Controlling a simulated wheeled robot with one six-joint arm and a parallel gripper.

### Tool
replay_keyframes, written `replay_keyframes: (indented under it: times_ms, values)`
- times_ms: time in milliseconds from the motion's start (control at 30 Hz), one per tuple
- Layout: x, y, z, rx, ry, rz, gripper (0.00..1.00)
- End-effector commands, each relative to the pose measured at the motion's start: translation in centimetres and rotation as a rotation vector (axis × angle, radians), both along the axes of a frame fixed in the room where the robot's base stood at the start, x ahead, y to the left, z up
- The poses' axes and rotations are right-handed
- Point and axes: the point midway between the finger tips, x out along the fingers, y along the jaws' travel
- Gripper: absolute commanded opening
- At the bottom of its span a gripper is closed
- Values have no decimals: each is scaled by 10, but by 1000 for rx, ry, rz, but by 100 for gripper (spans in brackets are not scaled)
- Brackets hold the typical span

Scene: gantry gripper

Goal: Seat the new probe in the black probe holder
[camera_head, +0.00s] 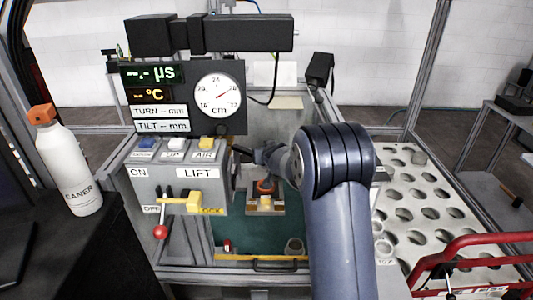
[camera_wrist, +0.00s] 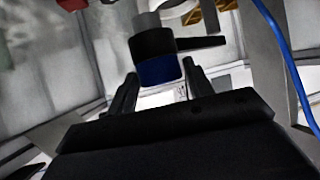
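My gripper (camera_wrist: 160,78) shows in the wrist view with its two dark fingers apart. A blue-ended piece (camera_wrist: 158,71) sits between the fingertips, with a black collar (camera_wrist: 152,43) directly against it. The collar has a short arm pointing right, and a grey cylinder stands beyond it. The collar may be the black probe holder and the blue piece the probe, but I cannot be sure. I cannot tell whether the fingers touch the blue piece. In the head view my gripper is small and dark beside the lift panel, mostly hidden by my arm.
The grey lift panel (camera_head: 176,182) with a red-knobbed lever stands left of my arm. An orange ring (camera_head: 265,186) sits on a block inside the tank. A perforated table (camera_head: 425,205) and red rail (camera_head: 470,243) are at right. A white bottle (camera_head: 70,165) stands left. A blue cable (camera_wrist: 283,55) hangs right.

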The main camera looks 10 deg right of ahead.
Motion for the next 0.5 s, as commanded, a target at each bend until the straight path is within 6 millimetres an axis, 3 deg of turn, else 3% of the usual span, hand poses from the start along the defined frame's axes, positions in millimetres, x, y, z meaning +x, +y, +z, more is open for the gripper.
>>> replay_keyframes:
  times_ms: [200,500]
  values:
    - [0,0,1,0,0,0,67]
    - [-2,0,1,0,1,0,68]
